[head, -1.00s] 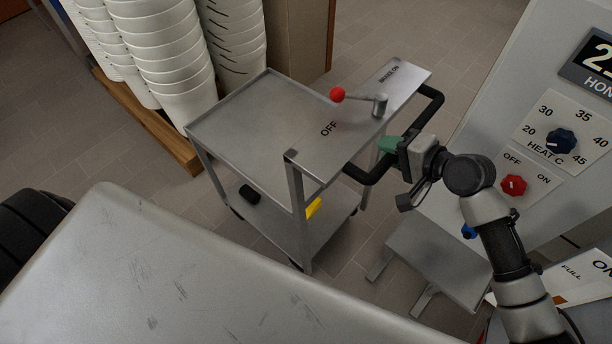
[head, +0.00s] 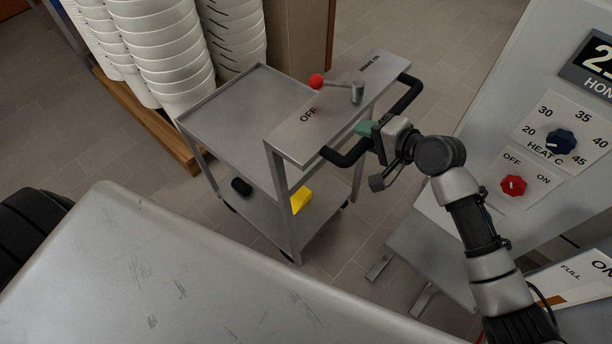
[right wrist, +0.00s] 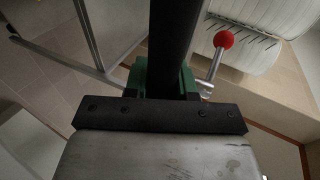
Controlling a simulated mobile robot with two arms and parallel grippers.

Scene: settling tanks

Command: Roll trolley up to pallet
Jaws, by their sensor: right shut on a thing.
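The grey metal trolley (head: 234,100) stands on the tiled floor in the middle of the head view. Its red-knobbed brake lever (head: 317,81) points towards the OFF mark on its top plate. My right gripper (head: 368,129) is shut on the trolley's black push handle (head: 345,157), with green finger pads against the bar; the handle also shows between the pads in the right wrist view (right wrist: 175,45). The wooden pallet (head: 186,151) lies behind and left of the trolley, bearing stacks of white buckets (head: 165,60). The trolley's far left corner looks close to the pallet. My left gripper is not seen.
A yellow thing (head: 301,200) and a black thing (head: 241,187) are on the trolley's lower shelf. A grey cabinet with dials (head: 530,130) stands at the right, with a low metal stand (head: 425,262) beside it. A scratched metal surface (head: 150,270) fills the near left.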

